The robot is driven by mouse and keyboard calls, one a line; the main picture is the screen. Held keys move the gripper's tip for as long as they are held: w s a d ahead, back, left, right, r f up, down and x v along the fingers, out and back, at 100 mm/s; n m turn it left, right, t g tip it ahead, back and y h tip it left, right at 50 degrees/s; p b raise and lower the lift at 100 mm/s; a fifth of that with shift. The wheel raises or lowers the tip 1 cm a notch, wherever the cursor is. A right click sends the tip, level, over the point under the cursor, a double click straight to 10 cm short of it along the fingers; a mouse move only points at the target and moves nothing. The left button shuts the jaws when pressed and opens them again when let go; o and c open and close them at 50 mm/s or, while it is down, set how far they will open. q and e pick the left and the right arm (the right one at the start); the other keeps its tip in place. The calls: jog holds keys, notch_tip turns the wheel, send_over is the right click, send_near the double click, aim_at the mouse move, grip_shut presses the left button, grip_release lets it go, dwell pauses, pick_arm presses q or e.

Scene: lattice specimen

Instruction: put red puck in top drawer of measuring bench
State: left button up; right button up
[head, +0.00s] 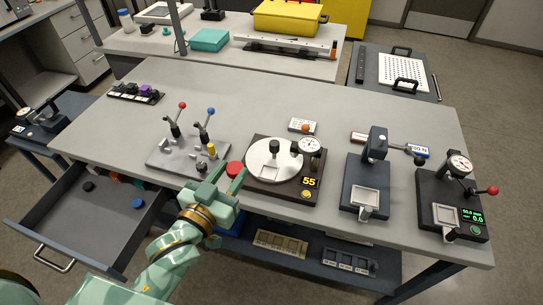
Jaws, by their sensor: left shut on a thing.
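The red puck (234,168) is held between the fingers of my left gripper (228,176), above the front part of the grey measuring bench (330,95), between the lever fixture and the round-plate gauge. The fingers hide part of the puck. The top drawer (67,230) of the bench is pulled open at the left. A blue puck (138,204) and a black puck (89,187) lie inside it. The drawer is to the left of my left gripper. My right gripper is not in view.
A lever fixture (185,160) stands left of the gripper. A gauge with a round white plate (272,158) is close on its right. Two more dark gauges (365,183) (450,210) stand further right. A shelf with trays (281,245) lies below the bench top.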

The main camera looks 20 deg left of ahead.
pick_arm(q)
notch_tip(320, 180, down, 4)
jog(key=h, duration=0.1)
jog(key=b, duration=0.4)
send_over(264, 178)
jog(key=shift+m, duration=0.4)
jog(key=f, duration=0.5)
jog(key=s+f, duration=0.1)
jog(key=f, duration=0.2)
jog(key=shift+f, duration=0.35)
jog(key=f, duration=0.1)
jog(key=w+f+b, duration=0.1)
jog(key=f, duration=0.1)
jog(key=shift+w+f, duration=0.15)
jog(key=shift+f, duration=0.1)
jog(key=shift+d+f, duration=0.1)
jog(key=shift+f, duration=0.05)
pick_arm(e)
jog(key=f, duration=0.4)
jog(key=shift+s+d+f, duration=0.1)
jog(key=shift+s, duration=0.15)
pick_arm(q)
jog(key=shift+f+b, duration=0.15)
jog(key=shift+b, duration=0.15)
jog(key=o, duration=1)
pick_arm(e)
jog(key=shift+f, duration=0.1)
